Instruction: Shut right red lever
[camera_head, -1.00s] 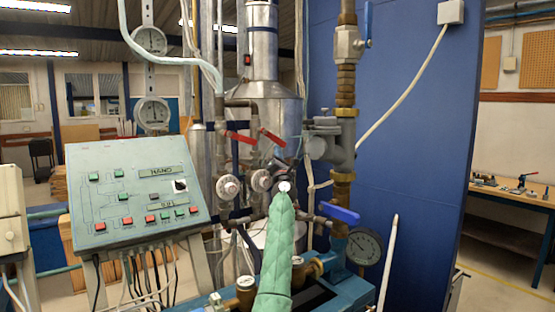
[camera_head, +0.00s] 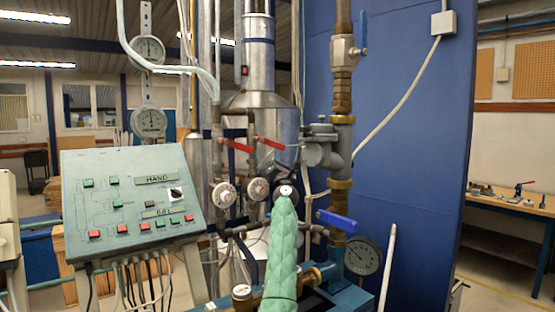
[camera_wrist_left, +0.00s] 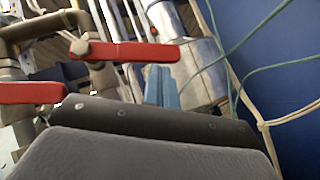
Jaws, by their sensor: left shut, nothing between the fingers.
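The right red lever (camera_head: 271,143) sits on the pipework before the metal tank, sloping slightly down to the right. In the left wrist view the lever (camera_wrist_left: 130,52) runs across the upper middle, pivot at its left end. The left red lever (camera_head: 238,145) has a similar slope; its end (camera_wrist_left: 30,93) shows at the wrist view's left edge. My left gripper (camera_head: 282,163) is shut and empty, just below the right lever's free end, partly hidden by my green-sleeved arm. Its bluish fingers (camera_wrist_left: 160,88) appear just under the lever; contact cannot be told. My right gripper is not in view.
Two round valve knobs, one on the left (camera_head: 224,195) and one on the right (camera_head: 258,189), sit below the levers. A blue lever (camera_head: 337,220) and a gauge (camera_head: 362,256) are to the right. The control panel (camera_head: 133,200) stands left. Thin hoses hang near my gripper.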

